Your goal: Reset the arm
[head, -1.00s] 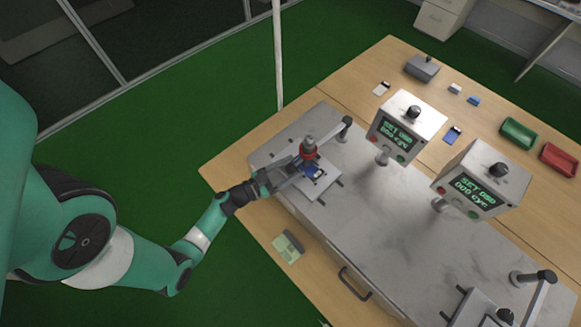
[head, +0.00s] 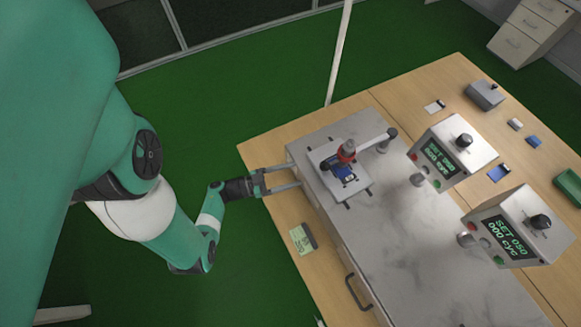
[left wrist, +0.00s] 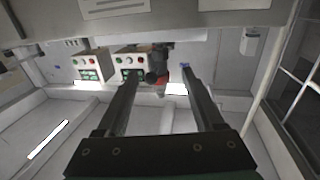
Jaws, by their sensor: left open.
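My left arm comes in from the left in the head view. Its gripper (head: 298,178) is open and empty at the left edge of the grey test bench (head: 400,235). The fingertips are apart from the small test fixture (head: 358,188), which holds a blue piece (head: 343,171) under a red-collared press head (head: 346,150). In the left wrist view the two open fingers (left wrist: 158,82) point toward the red press head (left wrist: 160,72), with nothing between them. My right gripper is in neither view.
Two control boxes with green displays, one nearer the fixture (head: 440,157) and one to the lower right (head: 508,235), stand on the bench. A grey box (head: 485,95), small cards and a green tray (head: 570,186) lie on the wooden table (head: 440,85). A thin white pole (head: 339,50) rises behind the bench.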

